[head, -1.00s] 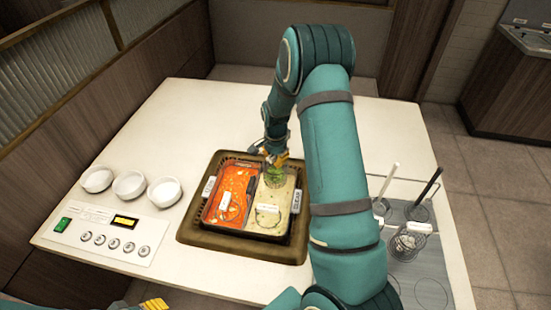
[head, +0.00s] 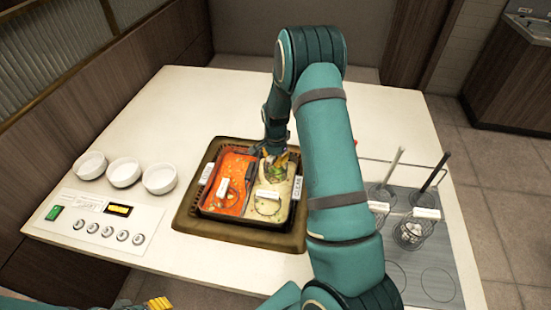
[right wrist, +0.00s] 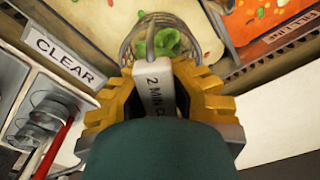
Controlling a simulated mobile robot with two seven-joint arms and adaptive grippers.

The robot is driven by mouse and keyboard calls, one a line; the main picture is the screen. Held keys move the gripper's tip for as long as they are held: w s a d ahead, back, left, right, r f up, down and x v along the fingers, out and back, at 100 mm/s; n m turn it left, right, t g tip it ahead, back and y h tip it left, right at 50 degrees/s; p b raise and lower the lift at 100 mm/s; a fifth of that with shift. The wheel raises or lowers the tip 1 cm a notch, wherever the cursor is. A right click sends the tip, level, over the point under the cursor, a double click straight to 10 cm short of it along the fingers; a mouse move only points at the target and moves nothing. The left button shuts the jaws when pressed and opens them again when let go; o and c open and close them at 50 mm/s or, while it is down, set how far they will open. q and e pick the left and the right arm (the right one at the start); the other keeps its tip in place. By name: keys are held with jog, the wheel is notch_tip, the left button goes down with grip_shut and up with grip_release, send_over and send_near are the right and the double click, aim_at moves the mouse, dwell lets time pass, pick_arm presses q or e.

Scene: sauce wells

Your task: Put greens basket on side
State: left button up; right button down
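The greens basket, a wire mesh basket with green leaves, shows in the right wrist view (right wrist: 165,40) and at the back of the pale broth in the head view (head: 273,174). My right gripper (head: 279,158) is over it. In the right wrist view, its yellow fingers (right wrist: 160,95) close on the basket's handle, at a white tag reading "2 MIN". I cannot tell whether the basket is still dipped or just clear of the broth. My left gripper (head: 158,303) barely shows at the bottom edge; its opening is unclear.
The divided pot holds red broth (head: 229,180) and pale broth (head: 268,208), each with another basket ring. Three white bowls (head: 124,172) and a control panel (head: 110,222) stand left. A wire rack (head: 408,235) with baskets stands right, partly behind my arm. The table's back left is clear.

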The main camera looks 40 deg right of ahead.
jog(key=shift+f+b, duration=0.85)
jog(key=shift+f, duration=0.65)
jog(key=shift+f, duration=0.35)
jog(key=shift+c, duration=0.7)
grip_release()
jog(key=shift+r, duration=0.1)
jog(key=shift+r+p, duration=3.8)
jog(key=shift+r, duration=1.65)
jog(key=shift+f, duration=0.1)
